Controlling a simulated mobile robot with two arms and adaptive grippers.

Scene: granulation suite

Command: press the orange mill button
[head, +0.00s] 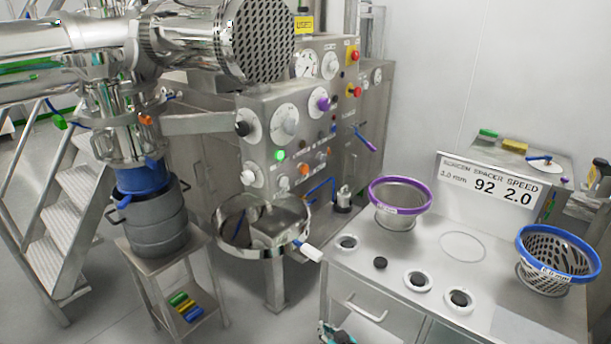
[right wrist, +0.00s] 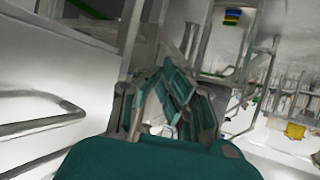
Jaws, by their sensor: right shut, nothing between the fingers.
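An orange button (head: 303,169) sits low on the steel control panel (head: 262,126), to the right of a lit green button (head: 279,155). A second small orange knob (head: 146,119) is on the mill column (head: 118,135) at the left; I cannot tell from labels which one is the mill button. My right gripper (head: 327,332) only just shows at the bottom edge of the head view, well below and apart from the panel. In the right wrist view its teal fingers (right wrist: 172,105) are shut and empty. My left gripper is not in view.
A steel counter (head: 400,250) at the right holds a purple-rimmed sieve (head: 400,183) and a blue-rimmed basket (head: 557,250). A round steel bowl (head: 262,240) juts out below the panel. A grey drum (head: 158,222) stands on a small table at the left.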

